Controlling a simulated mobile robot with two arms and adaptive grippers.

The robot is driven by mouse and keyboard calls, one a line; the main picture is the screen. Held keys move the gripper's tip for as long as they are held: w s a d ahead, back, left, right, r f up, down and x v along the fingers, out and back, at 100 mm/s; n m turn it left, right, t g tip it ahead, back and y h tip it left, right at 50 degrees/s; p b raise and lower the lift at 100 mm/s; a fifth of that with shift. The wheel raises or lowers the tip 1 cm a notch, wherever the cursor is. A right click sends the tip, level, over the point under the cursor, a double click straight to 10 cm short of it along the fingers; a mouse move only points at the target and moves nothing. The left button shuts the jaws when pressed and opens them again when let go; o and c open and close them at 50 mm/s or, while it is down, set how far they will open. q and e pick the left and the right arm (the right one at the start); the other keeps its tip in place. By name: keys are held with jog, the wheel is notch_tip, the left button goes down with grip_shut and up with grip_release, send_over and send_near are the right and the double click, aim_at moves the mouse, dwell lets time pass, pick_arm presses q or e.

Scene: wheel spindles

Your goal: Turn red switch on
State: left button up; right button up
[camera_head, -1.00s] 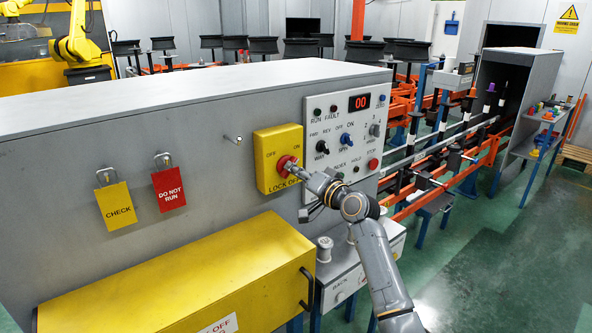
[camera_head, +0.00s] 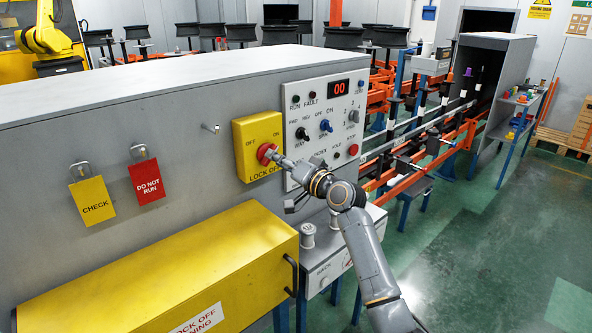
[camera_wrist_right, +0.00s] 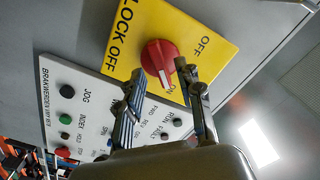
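The red switch (camera_head: 266,153) is a rotary knob on a yellow lock-off plate (camera_head: 245,168) marked OFF at left and ON at right. In the head view my right gripper (camera_head: 279,160) reaches it from the lower right, and its tips overlap the knob's edge. In the right wrist view, the red knob (camera_wrist_right: 160,53) lies just past and between the fingertips of my right gripper (camera_wrist_right: 160,74). The fingers stand apart; I cannot tell whether they touch the knob. My left gripper is not in view.
A control panel (camera_head: 342,115) with buttons and small switches stands right of the plate. A CHECK tag (camera_head: 92,205) and a DO NOT RUN tag (camera_head: 146,185) hang to the left. A yellow box (camera_head: 170,275) with a handle juts out below. Green floor lies open at right.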

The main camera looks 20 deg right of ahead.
jog(key=v, duration=1)
jog(key=shift+s, duration=0.25)
